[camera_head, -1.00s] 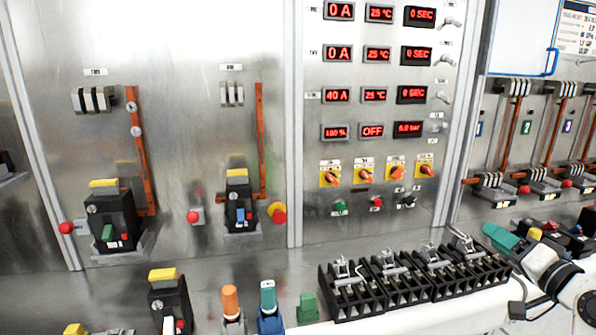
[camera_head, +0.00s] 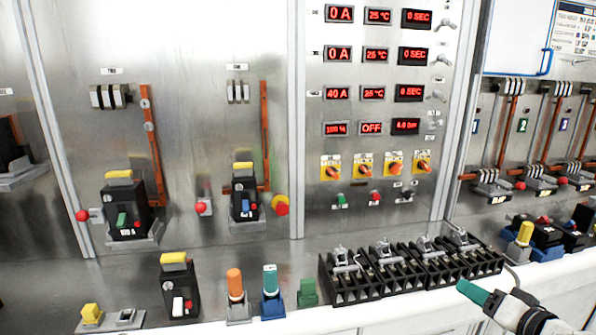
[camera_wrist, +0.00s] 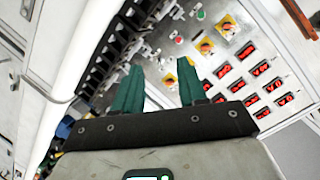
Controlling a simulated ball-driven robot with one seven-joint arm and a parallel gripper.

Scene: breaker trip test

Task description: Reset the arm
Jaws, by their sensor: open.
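My gripper (camera_head: 476,293) shows at the lower right of the head view, a green-tipped end on my white and black arm, in front of the bench edge. In the wrist view my gripper (camera_wrist: 160,88) has two green fingers standing apart with nothing between them. Beyond the fingers, the wrist view shows the control panel (camera_wrist: 225,85) tilted, with red displays and yellow-backed rotary switches. The gripper touches nothing that I can see.
A row of black terminal blocks (camera_head: 352,285) stands on the bench just left of my gripper. Breakers (camera_head: 126,210) are on the steel wall at left. Orange (camera_head: 235,284) and teal (camera_head: 270,281) handled items stand on the bench. A yellow-topped item (camera_head: 525,234) stands behind the gripper.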

